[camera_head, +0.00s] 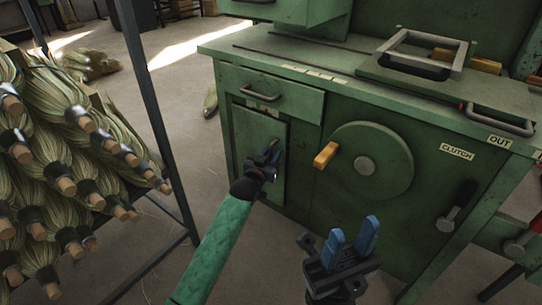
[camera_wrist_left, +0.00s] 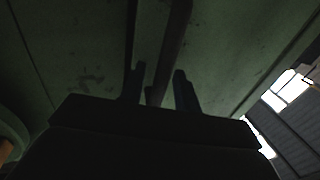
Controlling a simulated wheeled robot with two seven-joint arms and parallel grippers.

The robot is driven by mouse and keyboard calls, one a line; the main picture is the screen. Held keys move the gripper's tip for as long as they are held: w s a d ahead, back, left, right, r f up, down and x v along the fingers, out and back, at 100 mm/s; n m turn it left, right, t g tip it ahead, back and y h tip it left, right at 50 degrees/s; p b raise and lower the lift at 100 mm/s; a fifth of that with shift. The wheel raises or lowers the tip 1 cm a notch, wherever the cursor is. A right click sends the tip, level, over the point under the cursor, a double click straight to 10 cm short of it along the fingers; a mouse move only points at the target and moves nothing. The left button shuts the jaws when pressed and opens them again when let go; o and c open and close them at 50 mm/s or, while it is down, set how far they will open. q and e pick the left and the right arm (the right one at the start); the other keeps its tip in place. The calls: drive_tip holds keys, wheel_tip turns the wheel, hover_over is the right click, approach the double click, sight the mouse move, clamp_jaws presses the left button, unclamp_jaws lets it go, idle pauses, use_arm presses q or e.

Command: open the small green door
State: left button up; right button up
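The small green door (camera_head: 252,130) is in the left part of the green cabinet front, below a drawer, and looks shut or nearly so. My left gripper (camera_head: 271,154) is at the right side of this door, where its handle is mostly hidden by the gripper. In the left wrist view, the two dark fingers (camera_wrist_left: 160,82) stand apart, with a dark upright bar (camera_wrist_left: 176,35), likely the handle, reaching between them. A gap shows beside the bar, and I cannot tell whether a finger touches it. My right gripper (camera_head: 352,243) is open and empty in front of the cabinet.
A drawer (camera_head: 290,101) with a handle is above the door. A round clutch wheel (camera_head: 385,165) with an orange knob (camera_head: 326,155) is to its right, near my left gripper. A rack of brooms (camera_head: 70,150) stands at the left. The floor (camera_head: 205,165) between rack and cabinet is clear.

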use_arm(q)
clamp_jaws()
drive_tip(key=shift+s+a, duration=0.1)
drive_tip(key=shift+a, duration=0.05)
